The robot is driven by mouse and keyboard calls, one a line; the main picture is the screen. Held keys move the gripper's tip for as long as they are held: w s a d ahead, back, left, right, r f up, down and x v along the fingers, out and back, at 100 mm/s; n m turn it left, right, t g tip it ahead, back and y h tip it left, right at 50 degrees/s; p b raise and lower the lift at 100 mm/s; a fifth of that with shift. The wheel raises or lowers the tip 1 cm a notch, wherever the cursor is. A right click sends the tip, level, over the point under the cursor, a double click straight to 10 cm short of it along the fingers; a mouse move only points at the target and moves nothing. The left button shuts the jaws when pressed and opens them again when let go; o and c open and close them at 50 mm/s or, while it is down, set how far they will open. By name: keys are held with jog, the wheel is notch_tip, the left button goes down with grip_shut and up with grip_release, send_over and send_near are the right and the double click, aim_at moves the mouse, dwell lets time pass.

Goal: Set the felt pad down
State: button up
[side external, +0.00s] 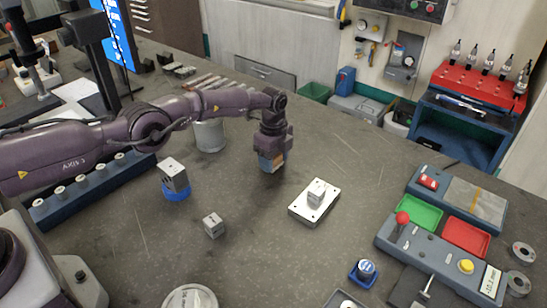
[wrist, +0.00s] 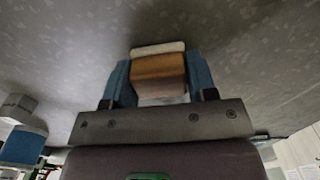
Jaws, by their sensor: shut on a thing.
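My gripper (side external: 271,165) is shut on a brown block with a pale layer on its far end, which I take to be the felt pad (wrist: 160,72). In the wrist view the block sits between the two blue fingers (wrist: 160,85), its pale layer facing away from the palm. In the side view the brown felt pad (side external: 279,160) shows only in part between the fingers. It appears to be just above the bare grey table, with a dark shadow beneath; a small gap or contact is hard to tell.
A pale plate (side external: 303,213) bearing a small metal block (side external: 317,192) lies right of my gripper. A grey cylinder (side external: 210,137) stands behind. Table around the gripper is clear.

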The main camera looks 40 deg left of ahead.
jog(key=o, duration=0.9)
notch_tip(320, 180, up, 12)
jog(key=shift+r, duration=0.15)
